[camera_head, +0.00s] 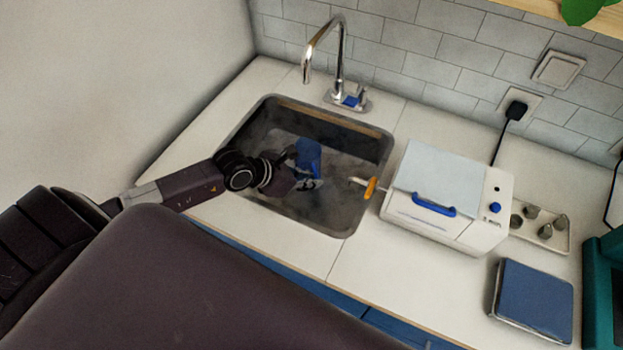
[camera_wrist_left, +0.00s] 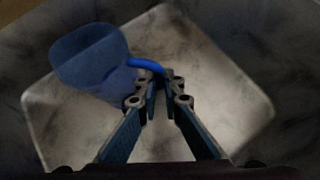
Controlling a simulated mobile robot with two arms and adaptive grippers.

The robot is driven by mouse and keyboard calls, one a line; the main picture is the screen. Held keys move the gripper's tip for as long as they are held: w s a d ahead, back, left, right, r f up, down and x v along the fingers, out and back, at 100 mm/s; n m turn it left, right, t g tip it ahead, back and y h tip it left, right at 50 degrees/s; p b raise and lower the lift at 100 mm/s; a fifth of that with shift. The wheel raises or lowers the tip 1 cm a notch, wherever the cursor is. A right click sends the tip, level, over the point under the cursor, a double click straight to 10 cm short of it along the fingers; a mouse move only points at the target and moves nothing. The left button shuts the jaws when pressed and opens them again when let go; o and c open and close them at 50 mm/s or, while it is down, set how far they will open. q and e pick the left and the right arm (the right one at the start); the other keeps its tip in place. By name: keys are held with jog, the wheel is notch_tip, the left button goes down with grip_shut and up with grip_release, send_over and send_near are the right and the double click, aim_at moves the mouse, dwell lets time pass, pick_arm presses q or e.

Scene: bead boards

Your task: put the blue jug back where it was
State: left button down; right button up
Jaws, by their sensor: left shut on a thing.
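The blue jug (camera_head: 309,157) is over the dark sink (camera_head: 366,211) in the head view, at the end of my left arm. My left gripper (camera_head: 296,172) is shut on the jug's handle. In the left wrist view the blue jug (camera_wrist_left: 92,62) is at upper left, with its handle running right to the tips of my left gripper (camera_wrist_left: 161,82). The pale sink floor (camera_wrist_left: 225,110) is behind it. I cannot tell from these views how far the jug is above the sink floor. My right gripper is not in view.
A chrome faucet (camera_head: 339,60) stands behind the sink. An orange-handled tool (camera_head: 370,187) lies at the sink's right rim. A white box with a blue handle (camera_head: 447,195) stands to the right, beside a tray of small metal pieces (camera_head: 559,240) and a blue pad (camera_head: 534,300).

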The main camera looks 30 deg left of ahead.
pick_arm(q)
jog(key=shift+f, duration=0.25)
jog(key=c, duration=2.1)
grip_release()
jog(key=shift+s+a+r, duration=0.1)
jog(key=shift+r, duration=0.3)
jog(key=v, duration=1.1)
jog(key=shift+s+r, duration=0.2)
jog(key=shift+s, duration=0.05)
jog(key=shift+a, duration=0.1)
